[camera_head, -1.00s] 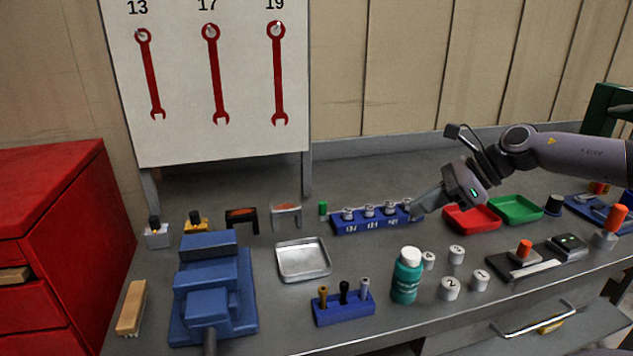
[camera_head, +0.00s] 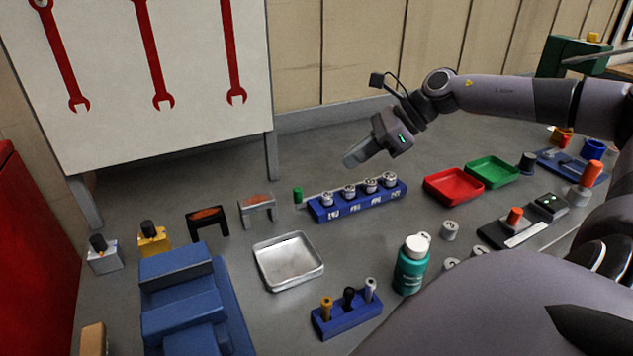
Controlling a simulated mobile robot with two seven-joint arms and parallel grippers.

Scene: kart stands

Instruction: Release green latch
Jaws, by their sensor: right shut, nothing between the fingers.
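A small green upright peg (camera_head: 297,196), the only small green part by the rack and so probably the latch, stands at the left end of a blue rack (camera_head: 358,204). The rack holds several silver sockets (camera_head: 349,191) in a row. My right gripper (camera_head: 353,160) is shut and empty. It appears above and behind the rack, right of the green peg and apart from it, with its fingers pointing down to the left. My left gripper is not in view.
A red tray (camera_head: 453,186) and a green tray (camera_head: 492,171) lie right of the rack. A metal tray (camera_head: 288,262), a blue holder (camera_head: 345,317) and a teal bottle (camera_head: 411,265) stand in front. Two small stands (camera_head: 207,221) (camera_head: 257,207) are left of the peg.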

